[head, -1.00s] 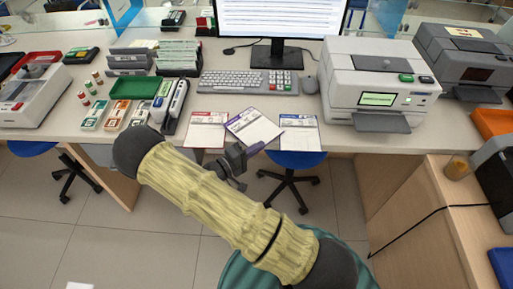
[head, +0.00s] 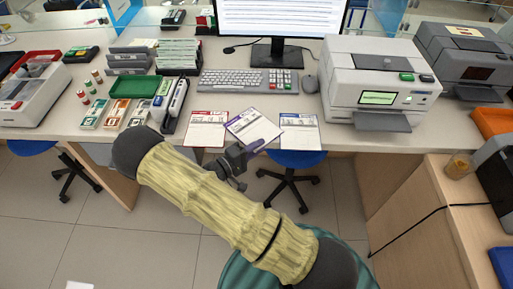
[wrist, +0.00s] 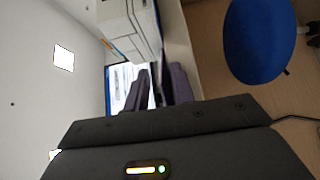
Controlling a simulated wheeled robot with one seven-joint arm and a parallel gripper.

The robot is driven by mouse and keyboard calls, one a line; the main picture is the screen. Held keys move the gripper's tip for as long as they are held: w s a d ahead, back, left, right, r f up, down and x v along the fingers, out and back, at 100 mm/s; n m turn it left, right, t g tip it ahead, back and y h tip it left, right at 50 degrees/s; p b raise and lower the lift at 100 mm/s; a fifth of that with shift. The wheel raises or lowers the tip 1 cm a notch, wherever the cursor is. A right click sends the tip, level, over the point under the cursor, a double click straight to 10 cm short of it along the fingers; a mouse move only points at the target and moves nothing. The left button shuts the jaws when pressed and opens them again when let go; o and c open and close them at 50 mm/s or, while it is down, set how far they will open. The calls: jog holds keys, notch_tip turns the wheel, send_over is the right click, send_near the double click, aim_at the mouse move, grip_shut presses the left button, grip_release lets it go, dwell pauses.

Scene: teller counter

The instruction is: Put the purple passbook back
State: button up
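A white booklet or sheet with a purple header (head: 254,127) lies at an angle on the counter's front part, between a red-headed one (head: 207,129) and a blue-headed one (head: 300,133). It is the only purple-marked document I can make out. My gripper (head: 254,147) is just in front of the counter edge, below this document in the head view. Whether a finger touches the document cannot be told.
A keyboard (head: 247,81), monitor and mouse stand behind the documents. A white printer (head: 378,82) is to the right. A rack (head: 174,106), green tray (head: 136,89) and small card stacks are to the left. A blue stool (head: 297,158) is below the counter edge.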

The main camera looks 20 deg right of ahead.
jog(key=shift+a+r, duration=0.15)
jog(key=shift+r, duration=0.15)
jog(key=b+v, duration=0.1)
jog(key=v, duration=1)
jog(key=shift+s+a, duration=0.25)
jog(key=shift+a, duration=0.05)
